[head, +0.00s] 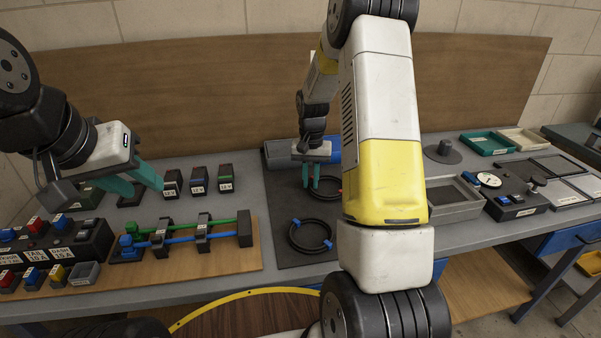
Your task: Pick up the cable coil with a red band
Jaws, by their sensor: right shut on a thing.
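A black cable coil (326,195) lies on the dark mat, partly hidden behind my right arm. I cannot make out a red band on it. My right gripper (311,186) points down at this coil's left side and is shut on it. The coil looks to be at mat level; I cannot tell if it is lifted. A second black coil (293,241) with blue bands lies nearer on the mat, apart from the gripper. My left gripper (140,189) is open and empty above the left of the bench.
A wooden board (190,262) with green and blue rods stands at the left, with labelled blocks (198,180) behind it. A grey tray (452,212) and a gauge box (513,199) are at the right. The dark mat (285,195) has free room around the coils.

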